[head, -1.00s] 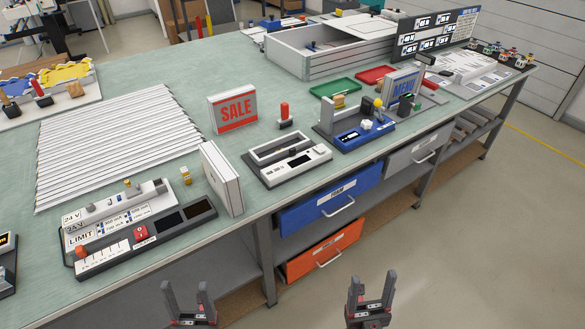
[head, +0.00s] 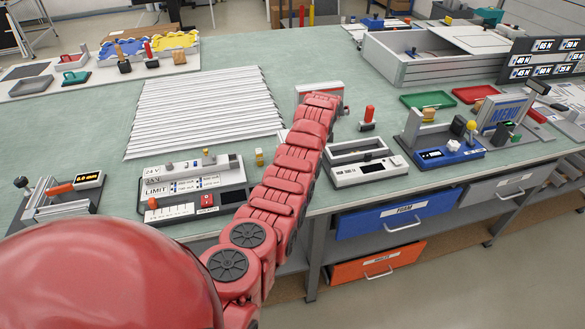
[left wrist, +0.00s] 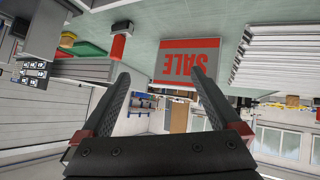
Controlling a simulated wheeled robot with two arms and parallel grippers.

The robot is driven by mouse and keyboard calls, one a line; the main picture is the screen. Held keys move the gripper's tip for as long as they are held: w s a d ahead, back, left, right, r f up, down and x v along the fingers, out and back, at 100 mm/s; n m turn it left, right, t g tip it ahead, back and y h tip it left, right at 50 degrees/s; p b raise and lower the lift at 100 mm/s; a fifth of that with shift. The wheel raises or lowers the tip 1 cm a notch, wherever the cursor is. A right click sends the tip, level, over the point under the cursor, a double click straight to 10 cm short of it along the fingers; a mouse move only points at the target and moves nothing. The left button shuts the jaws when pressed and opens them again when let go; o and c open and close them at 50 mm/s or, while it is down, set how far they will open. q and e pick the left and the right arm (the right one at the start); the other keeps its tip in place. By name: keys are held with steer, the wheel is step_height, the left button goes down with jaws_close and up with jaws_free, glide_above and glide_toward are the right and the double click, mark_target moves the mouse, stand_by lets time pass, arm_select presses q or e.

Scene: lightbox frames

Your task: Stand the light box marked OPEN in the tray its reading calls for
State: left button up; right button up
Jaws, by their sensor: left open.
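No face reading OPEN shows in any view. A red-faced SALE light box (left wrist: 187,62) appears upside down in the left wrist view, beyond my left gripper (left wrist: 160,75), whose fingers are apart and empty. In the head view my red left arm reaches over the bench and covers most of the SALE box (head: 308,88); the gripper is hidden. A MENU light box (head: 505,114) stands at the right by the blue device (head: 445,154). A green tray (head: 428,100) and a red tray (head: 474,94) lie behind. My right gripper is out of view.
A grey fixture with a slot and small display (head: 366,165) stands right of my arm. A panel marked LIMIT (head: 195,185) stands left. White slats (head: 205,110) cover the left middle. A readings board (head: 545,58) stands at far right.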

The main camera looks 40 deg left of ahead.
arm_select(q)
steer(key=s+a+r+n+g+h, duration=0.1)
steer(key=s+r+g, duration=0.4)
steer(key=s, duration=0.5)
steer(key=s+a+r+n+g+h, duration=0.15)
steer(key=s+r+g, duration=0.25)
steer(key=s+r, duration=0.4)
steer(key=shift+n+y, duration=0.25)
steer(key=f, duration=0.4)
steer(key=f+p, duration=0.1)
steer(key=f, duration=0.3)
steer(key=f+p, duration=0.1)
steer(key=f, duration=0.3)
steer(key=shift+s+a+f, duration=0.15)
steer(key=shift+s+a, duration=0.2)
steer(key=shift+f+p, duration=0.35)
steer(key=shift+f, duration=0.3)
steer(key=f+p, duration=0.1)
steer(key=f, duration=0.1)
steer(key=f+p, duration=0.2)
steer(key=f, duration=0.1)
steer(key=shift+a, duration=0.2)
jaws_close()
